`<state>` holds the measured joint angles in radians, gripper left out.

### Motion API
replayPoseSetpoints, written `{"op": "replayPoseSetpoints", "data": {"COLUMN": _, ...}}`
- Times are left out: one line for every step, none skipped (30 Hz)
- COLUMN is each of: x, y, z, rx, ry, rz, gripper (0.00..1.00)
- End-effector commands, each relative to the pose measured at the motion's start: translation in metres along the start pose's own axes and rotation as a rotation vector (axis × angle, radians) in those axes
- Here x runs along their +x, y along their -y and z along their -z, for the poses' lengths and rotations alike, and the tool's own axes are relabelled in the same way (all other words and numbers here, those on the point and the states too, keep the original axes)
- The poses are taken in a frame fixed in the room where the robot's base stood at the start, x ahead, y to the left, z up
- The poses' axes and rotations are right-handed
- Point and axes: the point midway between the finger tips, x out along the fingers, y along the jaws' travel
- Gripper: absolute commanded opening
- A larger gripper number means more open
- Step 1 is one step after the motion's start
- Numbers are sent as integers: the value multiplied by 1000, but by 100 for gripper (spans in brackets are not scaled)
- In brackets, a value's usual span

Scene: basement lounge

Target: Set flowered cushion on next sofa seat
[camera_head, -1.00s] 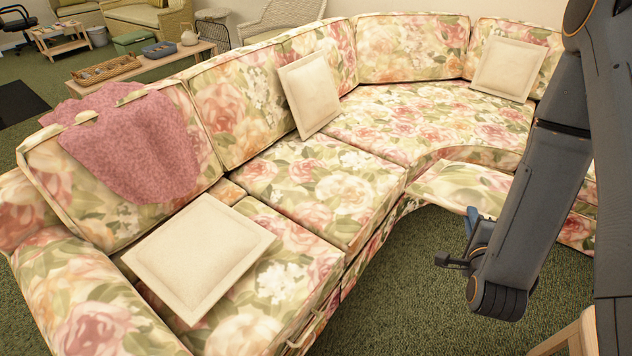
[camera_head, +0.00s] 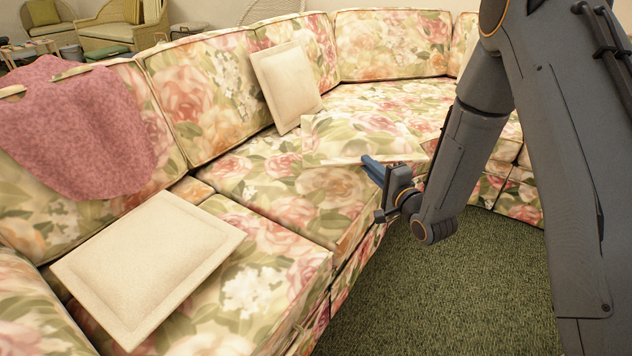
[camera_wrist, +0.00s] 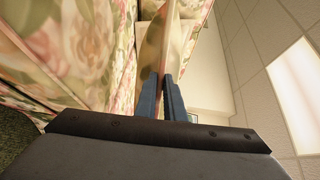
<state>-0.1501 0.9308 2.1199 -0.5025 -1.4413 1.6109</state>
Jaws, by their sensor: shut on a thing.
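The flowered cushion (camera_head: 345,140) is held roughly level at the front of the sofa, over the seat next to the corner. Its print matches the sofa (camera_head: 215,180), so its outline is hard to pick out. Whether it touches the seat is unclear. In the wrist view, my blue fingers (camera_wrist: 162,100) pinch the cushion (camera_wrist: 153,45), seen edge-on. The middle sofa seat (camera_head: 255,180) lies left of the cushion, with its left part bare.
A cream cushion (camera_head: 286,85) leans on the backrest behind the held cushion. Another cream cushion (camera_head: 150,265) lies on the near left seat. A pink throw (camera_head: 75,125) hangs over the left backrest. Green carpet (camera_head: 470,285) is clear in front.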

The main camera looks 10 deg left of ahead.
Motion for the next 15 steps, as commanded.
{"op": "replayPoseSetpoints", "data": {"x": 14, "y": -10, "z": -3, "rx": -5, "ry": 29, "rz": 16, "gripper": 0}}
{"op": "replayPoseSetpoints", "data": {"x": 20, "y": -12, "z": -6, "rx": -6, "ry": 47, "rz": 21, "gripper": 0}}
{"op": "replayPoseSetpoints", "data": {"x": 27, "y": -13, "z": -9, "rx": -6, "ry": 67, "rz": 30, "gripper": 0}}
{"op": "replayPoseSetpoints", "data": {"x": 32, "y": -15, "z": -12, "rx": -6, "ry": 82, "rz": 35, "gripper": 0}}
{"op": "replayPoseSetpoints", "data": {"x": 36, "y": -16, "z": -14, "rx": -6, "ry": 95, "rz": 40, "gripper": 0}}
{"op": "replayPoseSetpoints", "data": {"x": 41, "y": -17, "z": -16, "rx": -7, "ry": 108, "rz": 46, "gripper": 0}}
{"op": "replayPoseSetpoints", "data": {"x": 44, "y": -17, "z": -18, "rx": -6, "ry": 118, "rz": 49, "gripper": 0}}
{"op": "replayPoseSetpoints", "data": {"x": 46, "y": -18, "z": -19, "rx": -5, "ry": 126, "rz": 52, "gripper": 0}}
{"op": "replayPoseSetpoints", "data": {"x": 48, "y": -18, "z": -21, "rx": -5, "ry": 133, "rz": 55, "gripper": 0}}
{"op": "replayPoseSetpoints", "data": {"x": 50, "y": -18, "z": -22, "rx": -4, "ry": 138, "rz": 56, "gripper": 0}}
{"op": "replayPoseSetpoints", "data": {"x": 51, "y": -20, "z": -22, "rx": -4, "ry": 141, "rz": 57, "gripper": 0}}
{"op": "replayPoseSetpoints", "data": {"x": 52, "y": -24, "z": -23, "rx": -4, "ry": 145, "rz": 58, "gripper": 0}}
{"op": "replayPoseSetpoints", "data": {"x": 53, "y": -28, "z": -23, "rx": -3, "ry": 147, "rz": 58, "gripper": 0}}
{"op": "replayPoseSetpoints", "data": {"x": 53, "y": -33, "z": -23, "rx": -3, "ry": 148, "rz": 57, "gripper": 0}}
{"op": "replayPoseSetpoints", "data": {"x": 54, "y": -40, "z": -24, "rx": -2, "ry": 148, "rz": 57, "gripper": 0}}
